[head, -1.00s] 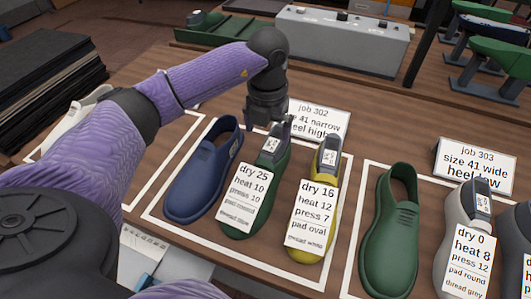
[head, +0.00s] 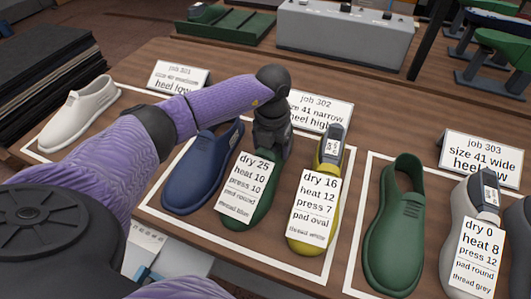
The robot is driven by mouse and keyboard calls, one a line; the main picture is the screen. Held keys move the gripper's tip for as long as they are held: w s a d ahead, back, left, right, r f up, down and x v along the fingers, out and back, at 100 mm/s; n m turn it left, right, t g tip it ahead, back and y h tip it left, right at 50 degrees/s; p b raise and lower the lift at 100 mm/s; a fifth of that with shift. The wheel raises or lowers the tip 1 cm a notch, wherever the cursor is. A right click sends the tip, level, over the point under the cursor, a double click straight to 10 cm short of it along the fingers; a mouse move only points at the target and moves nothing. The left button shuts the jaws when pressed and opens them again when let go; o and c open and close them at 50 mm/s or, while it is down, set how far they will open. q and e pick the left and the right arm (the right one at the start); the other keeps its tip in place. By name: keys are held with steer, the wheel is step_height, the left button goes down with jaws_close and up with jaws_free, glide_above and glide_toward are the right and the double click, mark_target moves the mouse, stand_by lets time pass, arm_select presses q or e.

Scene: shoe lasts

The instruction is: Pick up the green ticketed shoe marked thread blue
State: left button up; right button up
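The green ticketed shoe (head: 266,196) lies within the white outline at job 302, its toe toward me. Its white ticket (head: 247,187) reads dry 25, heat 10, press 10, and the blurred last line looks like thread blue. My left gripper (head: 271,146) is lowered over the heel end of this shoe and covers it. Its fingertips are hard to make out, so I cannot tell whether they are closed on the shoe. My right gripper is not in view.
A plain blue shoe (head: 198,178) is close on the left and a yellow ticketed shoe (head: 329,163) close on the right. The job 302 sign (head: 320,112) stands just behind. A plain green shoe (head: 392,230) and a grey ticketed shoe (head: 455,210) are farther right.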

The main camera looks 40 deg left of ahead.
arm_select(q)
jaws_close()
steer(key=shift+r, duration=0.1)
